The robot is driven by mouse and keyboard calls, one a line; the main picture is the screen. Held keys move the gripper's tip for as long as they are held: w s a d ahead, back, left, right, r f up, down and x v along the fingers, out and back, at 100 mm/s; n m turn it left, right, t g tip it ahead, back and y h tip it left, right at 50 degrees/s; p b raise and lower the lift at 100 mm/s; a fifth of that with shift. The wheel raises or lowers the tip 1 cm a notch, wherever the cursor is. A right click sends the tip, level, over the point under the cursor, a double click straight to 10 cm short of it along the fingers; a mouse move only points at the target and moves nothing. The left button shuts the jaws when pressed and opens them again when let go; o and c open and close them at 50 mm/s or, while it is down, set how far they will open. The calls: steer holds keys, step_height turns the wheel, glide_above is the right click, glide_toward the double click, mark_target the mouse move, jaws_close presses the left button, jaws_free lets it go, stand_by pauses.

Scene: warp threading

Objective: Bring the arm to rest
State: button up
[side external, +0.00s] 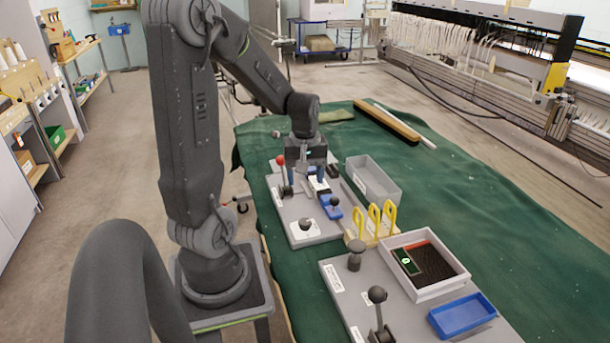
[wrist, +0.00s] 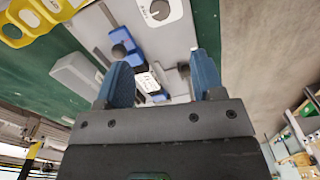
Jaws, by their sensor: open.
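My gripper (wrist: 160,80) shows in the wrist view with its two blue fingers apart and nothing between them. In the side view my gripper (side external: 305,178) points down over the far part of a grey board (side external: 300,232) on the green-covered table. Below the fingers in the wrist view are a white labelled block (wrist: 148,82) and dark and blue parts. I cannot tell from these views how far the fingertips are above them.
Near my gripper are a red-knobbed lever (side external: 280,160), a blue slider (side external: 332,207), a white dial (side external: 304,228) and a grey bin (side external: 373,181). Yellow hooks (side external: 380,218), a white-rimmed tray (side external: 452,283) and a blue tray (side external: 462,315) stand nearer. The right-hand green cloth (side external: 500,220) is clear.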

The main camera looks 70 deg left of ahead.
steer(key=s+d+r+m+t, duration=0.1)
steer(key=d+r+m+t, duration=0.1)
steer(key=d+r+m, duration=0.2)
steer(key=s+d+r+m+t, duration=0.1)
steer(key=d+r+m, duration=0.3)
steer(key=d, duration=0.7)
steer(key=s+d+r+m+t, duration=0.1)
steer(key=d+r+m+t, duration=0.1)
steer(key=d+r+m, duration=0.2)
steer(key=d+m, duration=0.3)
steer(key=m, duration=0.1)
steer(key=shift+d+r+t, duration=0.2)
steer(key=shift+r+t, duration=0.1)
steer(key=shift+r, duration=0.05)
